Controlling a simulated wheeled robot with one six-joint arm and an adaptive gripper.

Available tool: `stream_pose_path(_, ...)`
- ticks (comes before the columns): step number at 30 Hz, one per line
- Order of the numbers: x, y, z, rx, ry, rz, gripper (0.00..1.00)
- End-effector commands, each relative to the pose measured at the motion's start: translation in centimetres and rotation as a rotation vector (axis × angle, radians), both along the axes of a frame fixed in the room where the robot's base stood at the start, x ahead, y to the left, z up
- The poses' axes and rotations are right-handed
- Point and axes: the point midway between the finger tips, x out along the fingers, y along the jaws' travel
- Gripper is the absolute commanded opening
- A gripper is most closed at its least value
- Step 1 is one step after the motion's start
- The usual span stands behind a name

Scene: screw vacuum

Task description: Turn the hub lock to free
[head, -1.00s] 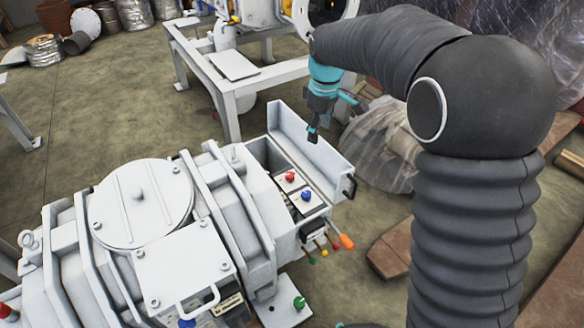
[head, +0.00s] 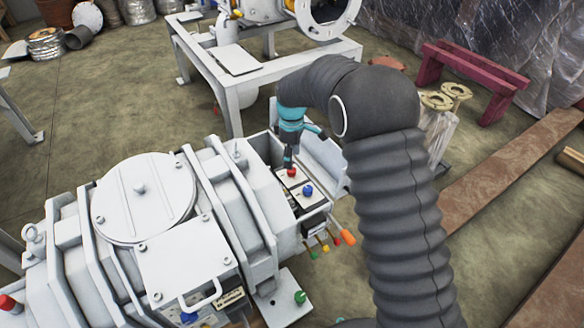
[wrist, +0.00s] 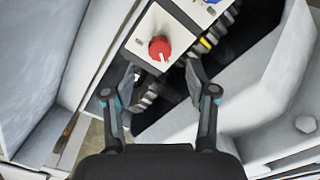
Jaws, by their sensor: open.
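A red knob (head: 292,173) with a pale pointer line sits on a white panel inside the open housing at the end of the white pump. It also shows at the top middle of the wrist view (wrist: 159,48). A blue knob (head: 308,190) is on the neighbouring panel and shows partly at the top of the wrist view (wrist: 213,2). No readable label shows which knob is the hub lock. My gripper (head: 289,160) is just above the red knob. In the wrist view my gripper (wrist: 162,76) is open and empty, its fingertips apart on the near side of the red knob.
Dark ribbed gears (wrist: 146,98) lie beside and below the panel. A raised white cover (head: 322,165) stands right of the housing. Several coloured levers (head: 347,237) stick out at its front. A green knob (head: 300,296) is on the foot plate. A white frame (head: 236,97) stands behind.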

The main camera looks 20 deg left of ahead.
Motion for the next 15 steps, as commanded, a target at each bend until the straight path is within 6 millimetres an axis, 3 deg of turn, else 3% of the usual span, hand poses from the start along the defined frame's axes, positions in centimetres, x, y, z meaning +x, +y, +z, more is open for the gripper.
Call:
stream_pose_path(6, 0.0, 0.0, -3.5, -0.001, 0.001, 0.0, 0.57)
stream_pose_path(15, 0.0, 0.0, -5.3, 0.0, 0.0, 0.0, 0.57)
